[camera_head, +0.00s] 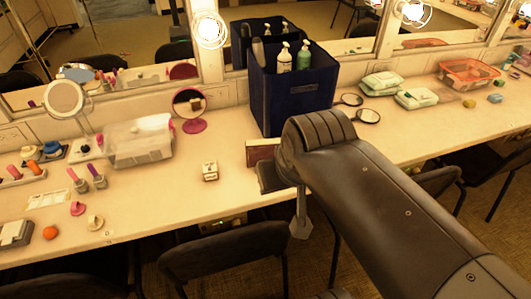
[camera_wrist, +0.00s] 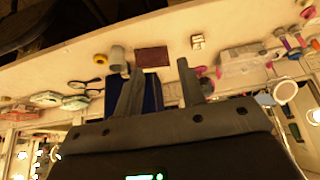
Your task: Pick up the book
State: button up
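The book (camera_head: 261,151) is a small dark red-brown block on the counter, in front of the navy bin; my arm hides its right part in the head view. In the wrist view the book (camera_wrist: 153,57) shows whole, just beyond and between my fingertips. My gripper (camera_wrist: 160,67) is open, with its two fingers wide apart and nothing between them that I can see touching. In the head view my gripper (camera_head: 272,178) is mostly hidden by my arm, near the counter's front edge. I cannot tell its exact height.
A grey cylinder (camera_wrist: 118,58) stands beside the book. The navy bin (camera_head: 290,92) with bottles is behind it. A small white box (camera_head: 210,171) and pink mirror (camera_head: 190,110) are to the left. Chairs (camera_head: 225,255) stand before the counter. Bare counter lies left of the book.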

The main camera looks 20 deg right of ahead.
jog(key=o, duration=0.5)
jog(key=shift+c, duration=0.2)
